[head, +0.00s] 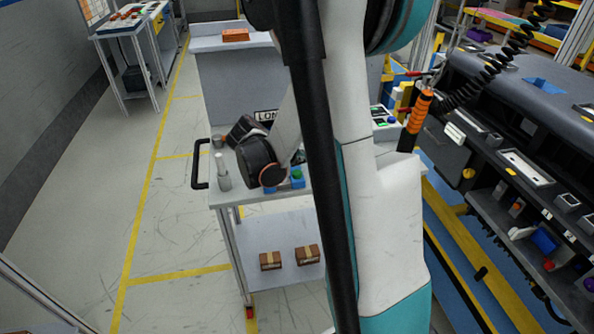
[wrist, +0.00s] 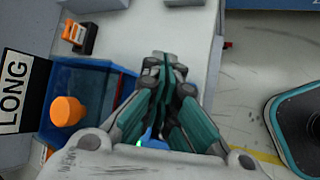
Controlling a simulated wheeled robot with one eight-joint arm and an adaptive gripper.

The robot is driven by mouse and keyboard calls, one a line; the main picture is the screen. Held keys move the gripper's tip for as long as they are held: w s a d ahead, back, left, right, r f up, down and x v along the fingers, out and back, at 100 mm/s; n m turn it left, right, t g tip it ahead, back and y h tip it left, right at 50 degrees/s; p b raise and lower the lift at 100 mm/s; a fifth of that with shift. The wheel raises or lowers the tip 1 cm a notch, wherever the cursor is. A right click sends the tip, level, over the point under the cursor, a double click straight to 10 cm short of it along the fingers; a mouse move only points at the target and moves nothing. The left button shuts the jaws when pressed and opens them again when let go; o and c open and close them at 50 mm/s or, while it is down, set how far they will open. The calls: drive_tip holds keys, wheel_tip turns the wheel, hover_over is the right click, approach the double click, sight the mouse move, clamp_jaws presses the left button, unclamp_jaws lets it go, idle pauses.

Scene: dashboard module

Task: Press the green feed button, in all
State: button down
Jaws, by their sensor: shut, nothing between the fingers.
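My gripper (wrist: 165,65) is shut and empty in the wrist view, its fingers together above the light cart top. In the head view my arm hides it. A small green round top (head: 297,174) on a blue box stands on the cart beside my dark wrist joint; it looks like the green button, but no label is readable. In the wrist view, a small bright green spot (wrist: 139,144) and a blue patch show low beside the gripper base, mostly covered. I cannot tell whether these are the same button. No contact with a button is visible.
The cart top (wrist: 203,55) holds a blue bin (wrist: 90,75), an orange knob-like piece (wrist: 67,111) and a LONG label (wrist: 14,90). A grey upright cylinder (head: 222,172) stands at the cart's left. The dark dashboard module (head: 520,95) is at the right. Floor at the left is clear.

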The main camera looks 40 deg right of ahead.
sight(299, 174)
drive_tip(key=shift+r+p, duration=1.15)
drive_tip(key=shift+r, duration=0.7)
